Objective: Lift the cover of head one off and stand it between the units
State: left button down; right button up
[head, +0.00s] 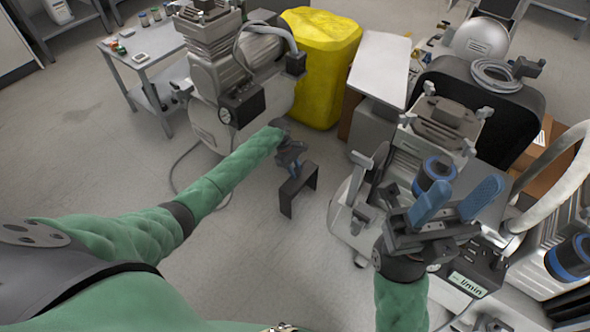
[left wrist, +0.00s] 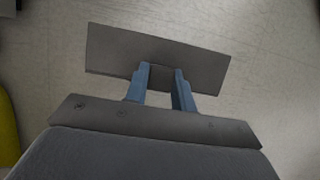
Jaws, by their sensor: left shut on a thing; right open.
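The cover (head: 300,184) is a dark, U-shaped piece with its two sides pointing down. My left gripper (head: 291,163) is shut on its top, and the cover hangs over the floor between the left and right compressor units. In the left wrist view the cover (left wrist: 205,68) is a flat grey plate between the blue fingers (left wrist: 160,88), with bare floor behind it. I cannot tell whether it touches the floor. My right gripper (head: 457,203) is open and empty above the right unit (head: 345,212). It hides part of that unit's heads.
The left compressor unit (head: 213,128) stands beside my left forearm. A yellow bin (head: 322,62) and a white-topped cabinet (head: 381,65) stand behind the gap. A grey hose (head: 558,170) arches at the right. The floor (head: 270,260) in front of the gap is clear.

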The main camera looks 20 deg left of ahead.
pick_arm(q)
jog(key=shift+p, duration=0.45)
dwell(0.5)
jog(key=c, duration=0.6)
grip_release()
jog(key=shift+f, duration=0.1)
